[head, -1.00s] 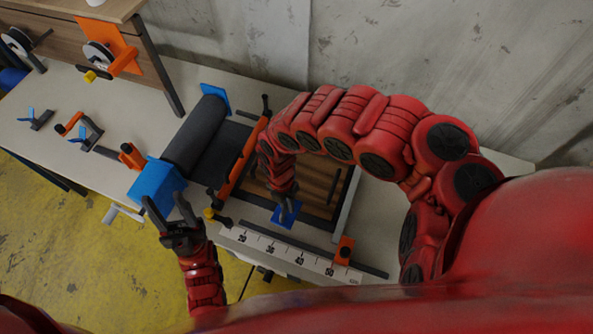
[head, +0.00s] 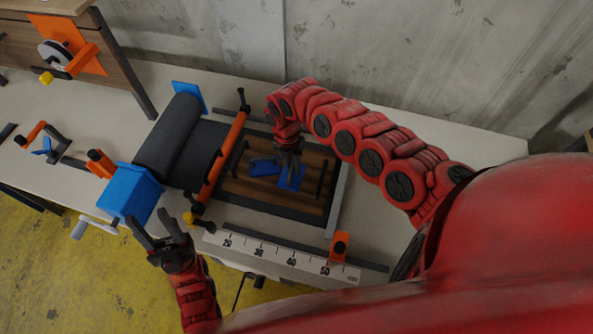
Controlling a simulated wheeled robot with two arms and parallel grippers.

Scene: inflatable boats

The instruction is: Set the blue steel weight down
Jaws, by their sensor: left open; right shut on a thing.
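My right gripper (head: 290,160) is shut on a blue steel weight (head: 293,180) over the brown wooden board (head: 240,196). I cannot tell whether the weight touches the board. A second blue piece (head: 263,166) lies on the board, just left of the held weight. My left gripper (head: 147,219) is open and empty, near the front edge of the table, below the blue end block of the dark roller.
A dark roller (head: 168,140) with blue ends and an orange bar (head: 222,158) stand left of the board. A numbered ruler (head: 275,254) with an orange clamp (head: 340,245) runs along the front. Bare table (head: 375,232) lies right of the board.

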